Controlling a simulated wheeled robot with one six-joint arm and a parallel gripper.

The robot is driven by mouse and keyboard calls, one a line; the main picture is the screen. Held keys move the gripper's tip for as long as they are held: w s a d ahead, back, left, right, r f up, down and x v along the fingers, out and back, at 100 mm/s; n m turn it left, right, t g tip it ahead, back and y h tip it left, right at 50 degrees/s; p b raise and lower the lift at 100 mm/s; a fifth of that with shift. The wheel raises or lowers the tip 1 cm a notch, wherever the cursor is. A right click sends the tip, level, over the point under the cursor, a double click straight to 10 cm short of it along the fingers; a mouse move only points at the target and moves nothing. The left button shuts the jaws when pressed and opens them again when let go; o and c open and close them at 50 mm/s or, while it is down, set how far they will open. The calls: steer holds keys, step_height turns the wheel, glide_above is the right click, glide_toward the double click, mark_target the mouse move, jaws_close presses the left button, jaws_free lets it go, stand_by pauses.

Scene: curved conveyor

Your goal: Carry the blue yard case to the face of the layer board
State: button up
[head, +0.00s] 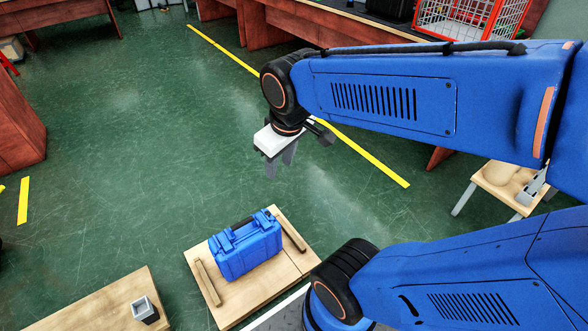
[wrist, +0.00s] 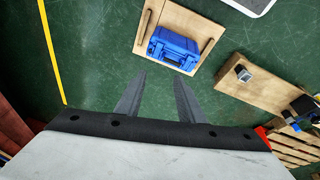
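The blue yard case (head: 246,248) sits upright on a wooden board with two raised strips (head: 222,310), low in front of me. In the wrist view the case (wrist: 174,49) lies beyond the fingertips, on the same board (wrist: 190,17). My gripper (head: 281,168) hangs in the air above and behind the case, apart from it. Its two fingers are spread with nothing between them, as the wrist view also shows (wrist: 160,92). I cannot tell which surface is the layer board.
A second wooden board (head: 95,303) with a small grey square holder (head: 145,310) stands at the lower left. A wooden stool (head: 505,185) is at the right. Red-brown benches (head: 235,30) line the back. Yellow lines (head: 370,165) cross the open green floor.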

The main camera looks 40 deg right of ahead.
steer(key=shift+s+d+r+m+t, duration=0.1)
steer(key=shift+s+r+m+t, duration=0.3)
steer(key=shift+s, duration=0.5)
steer(key=shift+s+d+r+m+t, duration=0.15)
steer(key=shift+s+m, duration=0.3)
steer(key=shift+s, duration=0.4)
steer(key=shift+s+a+r+m+t, duration=0.15)
steer(key=shift+s+r+m, duration=0.25)
steer(key=shift+s, duration=0.5)
steer(key=shift+d+f, duration=0.1)
